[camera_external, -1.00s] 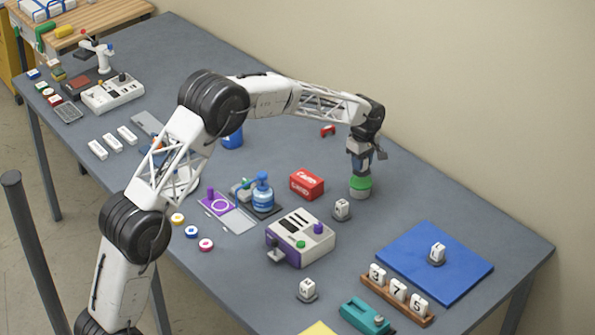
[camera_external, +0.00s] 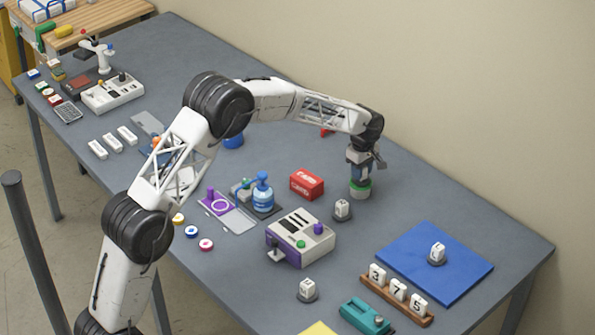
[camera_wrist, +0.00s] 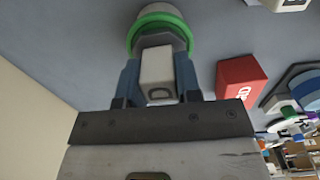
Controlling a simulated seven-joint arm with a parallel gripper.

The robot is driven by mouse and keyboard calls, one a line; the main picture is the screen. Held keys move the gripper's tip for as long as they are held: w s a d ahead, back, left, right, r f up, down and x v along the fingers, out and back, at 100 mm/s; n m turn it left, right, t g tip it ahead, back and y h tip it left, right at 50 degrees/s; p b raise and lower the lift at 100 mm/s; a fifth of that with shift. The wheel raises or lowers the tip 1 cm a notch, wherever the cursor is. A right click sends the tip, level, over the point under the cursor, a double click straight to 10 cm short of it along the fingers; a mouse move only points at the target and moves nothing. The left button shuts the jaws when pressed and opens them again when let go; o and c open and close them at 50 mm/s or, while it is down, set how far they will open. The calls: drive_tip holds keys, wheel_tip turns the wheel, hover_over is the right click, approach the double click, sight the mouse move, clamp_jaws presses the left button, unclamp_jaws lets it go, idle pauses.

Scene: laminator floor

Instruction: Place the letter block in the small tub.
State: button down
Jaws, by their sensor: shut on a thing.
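My gripper (camera_external: 360,176) is right at the mouth of the small tub (camera_external: 360,193), a grey round tub with a green rim. In the wrist view, the gripper's two blue-grey fingers (camera_wrist: 157,82) are shut on a white letter block (camera_wrist: 157,66) with a dark rounded mark on its face. The tub's green rim (camera_wrist: 136,28) shows around the far end of the block. I cannot tell how far the block's lower end is inside the rim. In the external view the block is hidden by the fingers.
A red box (camera_external: 307,184) stands left of the tub, also in the wrist view (camera_wrist: 240,82). A white block on a dark base (camera_external: 342,209) is near the tub's front. A purple-white machine (camera_external: 300,238) and a blue mat (camera_external: 436,262) lie nearer. Bare table is to the tub's right.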

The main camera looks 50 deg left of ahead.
drive_tip(key=shift+f, duration=0.1)
drive_tip(key=c, duration=0.8)
unclamp_jaws()
wheel_tip(320, 180, up, 12)
idle(0.6)
